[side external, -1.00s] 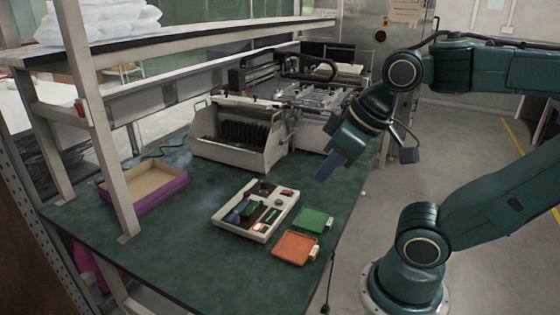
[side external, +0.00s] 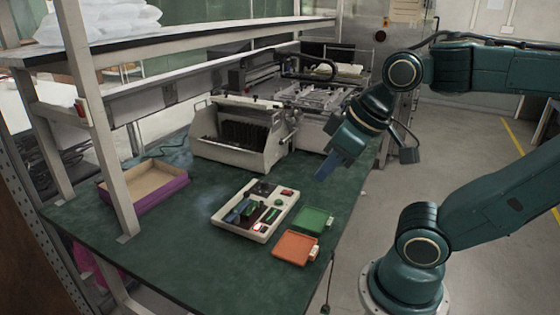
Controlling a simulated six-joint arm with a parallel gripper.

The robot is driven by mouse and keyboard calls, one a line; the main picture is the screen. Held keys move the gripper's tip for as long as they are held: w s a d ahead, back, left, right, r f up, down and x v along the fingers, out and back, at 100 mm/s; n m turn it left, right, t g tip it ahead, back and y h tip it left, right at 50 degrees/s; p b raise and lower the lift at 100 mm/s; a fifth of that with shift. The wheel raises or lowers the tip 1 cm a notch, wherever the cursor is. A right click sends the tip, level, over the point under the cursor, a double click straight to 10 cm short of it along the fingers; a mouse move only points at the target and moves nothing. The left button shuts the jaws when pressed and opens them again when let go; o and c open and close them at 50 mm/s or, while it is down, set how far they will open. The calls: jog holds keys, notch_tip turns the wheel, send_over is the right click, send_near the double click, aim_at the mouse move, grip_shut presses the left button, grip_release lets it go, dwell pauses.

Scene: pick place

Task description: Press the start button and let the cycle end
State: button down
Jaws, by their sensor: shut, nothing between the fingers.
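A cream test box (side external: 238,229) sits on the green table, with a dark panel on top. On the panel are a round green button (side external: 278,202), a small red part (side external: 287,193), a lit reddish-white patch (side external: 260,228) and a green board-like piece (side external: 246,209) beside blue parts. Which of these is the start button cannot be read at this size. My gripper (side external: 326,172) is shut and empty, pointing down and left. It appears to the upper right of the box, apart from it. Its fingertips are small and blurred in this view.
A green tray (side external: 313,219) and an orange tray (side external: 295,247) lie right of the box. A purple-sided open carton (side external: 146,187) stands at left. A metal rack bin (side external: 236,154) and a machine (side external: 318,98) stand behind. A shelf post (side external: 112,185) rises at left.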

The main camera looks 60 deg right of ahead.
jog(key=w+d+f+m, duration=0.2)
jog(key=w+d+m, duration=0.15)
jog(key=w, duration=0.75)
jog(key=m+t+h, duration=0.3)
jog(key=m+h, duration=0.1)
jog(key=m, duration=0.6)
send_over(281, 202)
notch_tip(281, 202, down, 19)
jog(key=shift+a+f, duration=0.1)
jog(key=shift+f, duration=0.15)
jog(key=shift+f, duration=4.2)
